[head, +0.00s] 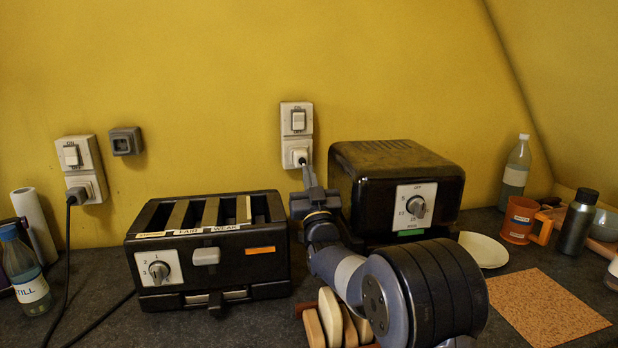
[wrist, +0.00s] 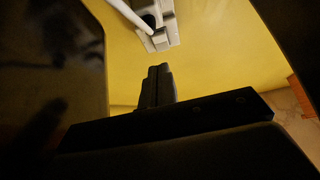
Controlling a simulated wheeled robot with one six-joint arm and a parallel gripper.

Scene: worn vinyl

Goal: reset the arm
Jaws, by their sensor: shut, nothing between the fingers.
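My arm reaches from the lower right over the counter into the gap between two dark appliances. My gripper (head: 308,172) is at its end, pointing at the yellow wall just below the right wall socket (head: 296,148). In the wrist view the gripper's fingers (wrist: 158,72) are together with nothing between them. The white socket with its plug and pale cord (wrist: 155,35) shows beyond the fingertips. In the head view I cannot tell whether the fingertips touch the plug.
A four-slot toaster (head: 205,262) stands left of my gripper, and a black box with a dial (head: 375,185) close on the right. Bread slices (head: 330,318) stand beneath my arm. A plate (head: 484,250), orange mug (head: 518,218), flask (head: 577,228) and cork mat (head: 545,305) are on the right.

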